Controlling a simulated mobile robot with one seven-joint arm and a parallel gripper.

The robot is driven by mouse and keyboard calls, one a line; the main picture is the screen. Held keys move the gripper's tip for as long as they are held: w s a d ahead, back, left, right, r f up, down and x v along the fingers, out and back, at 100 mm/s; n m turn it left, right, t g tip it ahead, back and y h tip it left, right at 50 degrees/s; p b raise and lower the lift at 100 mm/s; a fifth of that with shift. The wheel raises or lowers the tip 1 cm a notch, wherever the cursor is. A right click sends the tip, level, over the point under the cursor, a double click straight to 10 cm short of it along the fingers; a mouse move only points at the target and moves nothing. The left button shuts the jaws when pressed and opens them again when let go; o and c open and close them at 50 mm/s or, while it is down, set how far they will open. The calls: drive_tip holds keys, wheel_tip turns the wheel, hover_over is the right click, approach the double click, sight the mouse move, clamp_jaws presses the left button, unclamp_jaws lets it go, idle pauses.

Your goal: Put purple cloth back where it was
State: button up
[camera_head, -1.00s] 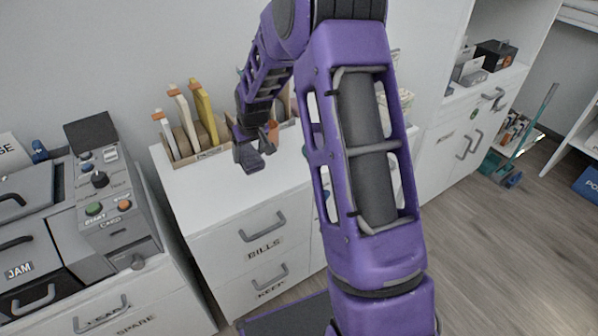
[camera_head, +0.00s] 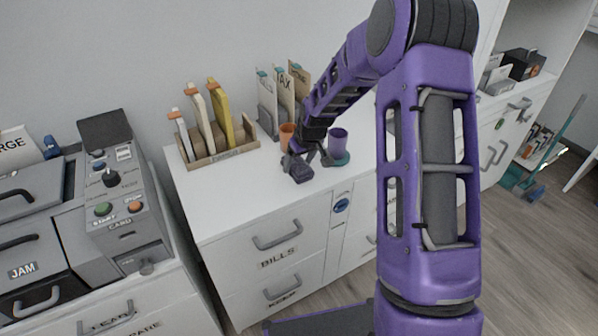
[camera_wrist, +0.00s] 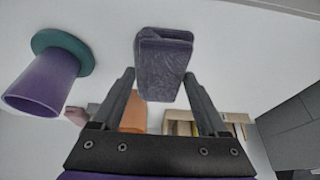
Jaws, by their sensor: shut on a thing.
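The purple cloth (camera_head: 297,168) is a small folded, dark greyish-purple piece at the front of the white cabinet top (camera_head: 240,195). My gripper (camera_head: 307,159) is shut on it. In the wrist view the cloth (camera_wrist: 163,62) sits between the two fingertips of my gripper (camera_wrist: 160,82), with its folded edge pointing away. I cannot tell whether the cloth touches the cabinet top. My wrist and fingers hide part of it in the head view.
A purple cup (camera_head: 338,140) on a teal coaster (camera_head: 341,160) stands right beside my gripper. An orange cup (camera_head: 287,135) stands just behind. A wooden file rack (camera_head: 225,153) and upright folders (camera_head: 267,100) line the back. The cabinet top to the left is clear.

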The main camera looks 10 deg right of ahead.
sight(301, 166)
drive_tip(key=shift+f+b, duration=0.4)
drive_tip(key=shift+f, duration=1.35)
drive_tip(key=o, duration=1.2)
drive_tip(key=shift+r, duration=0.1)
drive_tip(key=shift+r+p, duration=0.35)
drive_tip(key=shift+r, duration=0.05)
drive_tip(key=p+v, duration=0.1)
drive_tip(key=v, duration=1)
drive_tip(key=shift+s+r+p, duration=0.15)
drive_tip(key=shift+r+p, duration=0.1)
drive_tip(key=shift+p, duration=0.05)
